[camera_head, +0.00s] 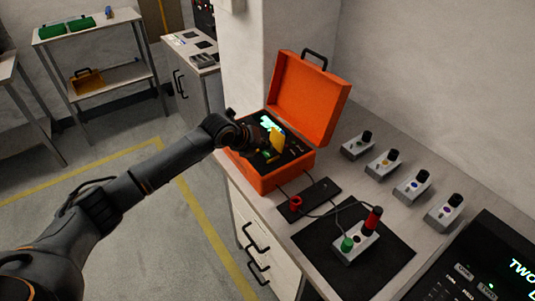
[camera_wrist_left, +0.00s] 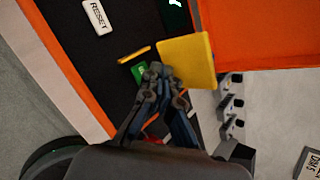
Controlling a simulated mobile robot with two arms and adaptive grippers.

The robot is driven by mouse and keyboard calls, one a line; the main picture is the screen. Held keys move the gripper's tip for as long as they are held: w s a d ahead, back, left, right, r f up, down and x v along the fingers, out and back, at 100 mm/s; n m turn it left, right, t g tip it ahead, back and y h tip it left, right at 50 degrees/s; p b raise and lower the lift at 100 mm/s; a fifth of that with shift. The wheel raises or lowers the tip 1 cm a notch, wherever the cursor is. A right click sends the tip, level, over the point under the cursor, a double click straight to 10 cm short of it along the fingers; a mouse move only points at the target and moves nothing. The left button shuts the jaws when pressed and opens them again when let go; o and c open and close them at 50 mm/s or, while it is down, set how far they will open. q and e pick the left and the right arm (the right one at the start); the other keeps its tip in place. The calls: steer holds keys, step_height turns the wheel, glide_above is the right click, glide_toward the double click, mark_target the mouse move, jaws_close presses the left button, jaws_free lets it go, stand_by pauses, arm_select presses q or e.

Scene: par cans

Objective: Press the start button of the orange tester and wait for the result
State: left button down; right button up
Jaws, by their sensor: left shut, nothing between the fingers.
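The orange tester (camera_head: 262,177) is an open case on the counter, its lid (camera_head: 308,99) raised at the back. Its dark panel carries a lit screen (camera_head: 270,123), partly hidden by my arm. In the left wrist view a small green button (camera_wrist_left: 138,71) sits beside an upright yellow flap (camera_wrist_left: 187,60). A white RESET label (camera_wrist_left: 97,16) lies farther off on the panel. My left gripper (camera_wrist_left: 160,72) is shut and empty, its tips right by the green button; I cannot tell if they touch it. The screen's text is not readable. My right gripper is not in view.
A grey box (camera_head: 355,246) with a green and a red plug stands on a black mat (camera_head: 320,262), cabled toward the tester. Several small grey boxes with black knobs (camera_head: 412,184) line the counter by the wall. A black console (camera_head: 490,270) is at lower right.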

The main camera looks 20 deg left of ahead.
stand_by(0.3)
arm_select(q)
steer(key=shift+f, duration=0.4)
steer(key=shift+f+b, duration=0.4)
steer(key=shift+b, duration=0.05)
stand_by(0.8)
steer(key=shift+r+p, duration=0.65)
steer(key=shift+r, duration=0.15)
step_height(320, 180, up, 5)
steer(key=p, duration=0.4)
steer(key=shift+r, duration=0.1)
